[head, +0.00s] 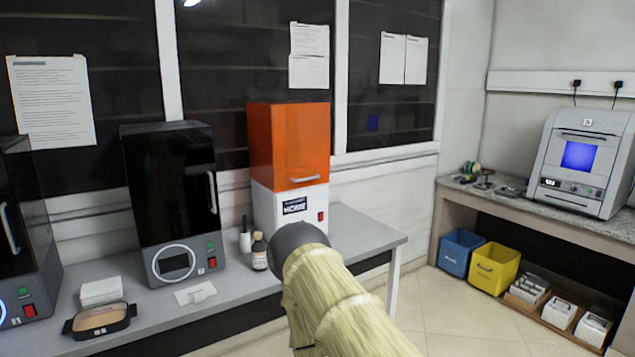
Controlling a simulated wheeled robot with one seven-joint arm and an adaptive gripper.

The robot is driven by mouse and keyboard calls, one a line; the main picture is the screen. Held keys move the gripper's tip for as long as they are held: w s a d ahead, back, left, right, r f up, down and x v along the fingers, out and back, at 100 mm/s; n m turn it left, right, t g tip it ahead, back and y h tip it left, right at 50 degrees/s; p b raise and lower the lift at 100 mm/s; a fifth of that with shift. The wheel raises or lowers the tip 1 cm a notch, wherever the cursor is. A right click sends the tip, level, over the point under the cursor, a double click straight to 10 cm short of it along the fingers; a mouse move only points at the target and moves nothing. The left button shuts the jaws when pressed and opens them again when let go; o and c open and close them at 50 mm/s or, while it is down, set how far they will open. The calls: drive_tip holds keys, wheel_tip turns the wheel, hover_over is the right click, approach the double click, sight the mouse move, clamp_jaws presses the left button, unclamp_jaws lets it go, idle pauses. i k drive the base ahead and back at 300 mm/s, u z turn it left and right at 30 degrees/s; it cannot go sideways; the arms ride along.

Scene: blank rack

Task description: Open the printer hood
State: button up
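A printer with an orange hood (287,146) stands on the grey bench in the middle of the head view. Its hood is down on a white base (290,205) and has a pale handle low on its front. A second printer with a black hood (170,183) stands to its left, hood down, handle at the front right. A third black-hooded printer (15,225) is cut off at the left edge, with its hood also down. My arm reaches up from the bottom and ends in a dark rounded part before the bench. My gripper's fingers do not show.
A grey machine (581,160) stands on the right counter. Blue (460,253) and yellow (493,268) bins sit beneath it.

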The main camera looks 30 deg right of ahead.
sight(290, 141)
drive_tip(key=z, duration=0.4)
drive_tip(key=i, duration=1.35)
drive_tip(key=u, duration=0.45)
